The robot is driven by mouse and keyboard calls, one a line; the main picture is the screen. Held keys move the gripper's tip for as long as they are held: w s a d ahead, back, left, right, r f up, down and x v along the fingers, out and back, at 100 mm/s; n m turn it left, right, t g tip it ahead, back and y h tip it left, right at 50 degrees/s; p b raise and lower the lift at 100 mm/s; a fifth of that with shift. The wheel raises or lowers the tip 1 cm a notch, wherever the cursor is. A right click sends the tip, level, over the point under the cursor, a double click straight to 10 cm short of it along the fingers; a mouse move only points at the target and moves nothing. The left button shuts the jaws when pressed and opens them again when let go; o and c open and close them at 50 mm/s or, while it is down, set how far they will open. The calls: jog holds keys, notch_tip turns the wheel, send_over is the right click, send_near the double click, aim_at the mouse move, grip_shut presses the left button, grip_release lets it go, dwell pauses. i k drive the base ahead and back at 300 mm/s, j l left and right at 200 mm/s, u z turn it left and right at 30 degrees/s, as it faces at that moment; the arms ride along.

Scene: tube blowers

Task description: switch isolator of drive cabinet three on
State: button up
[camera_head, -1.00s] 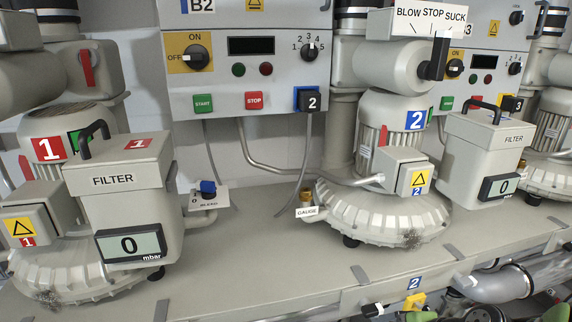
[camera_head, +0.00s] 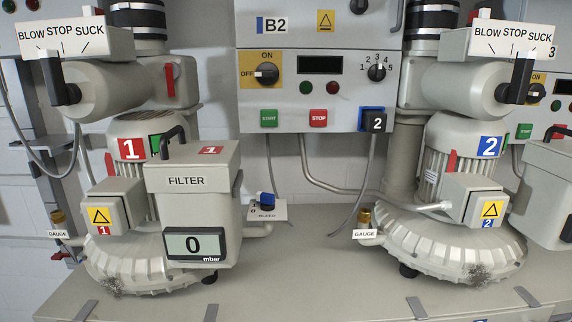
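The drive cabinet marked 3 (camera_head: 563,80) is at the right edge, cut off by the frame. Its isolator (camera_head: 537,91), a dark rotary knob on a yellow plate with ON above it, shows beside a black lever that covers part of the plate. I cannot tell which way this knob points. The nearer cabinet B2 (camera_head: 345,100) stands in the middle, and its own isolator (camera_head: 266,73) points left to OFF. My gripper is not in view.
Blower 1 (camera_head: 130,275) and blower 2 (camera_head: 450,250) stand on the bench (camera_head: 300,285). A filter box (camera_head: 190,205) stands in front of blower 1. Black BLOW STOP SUCK levers (camera_head: 520,78) stick out towards me. The bench between the blowers is mostly clear.

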aim_at(535, 92)
jog(key=z, duration=1.35)
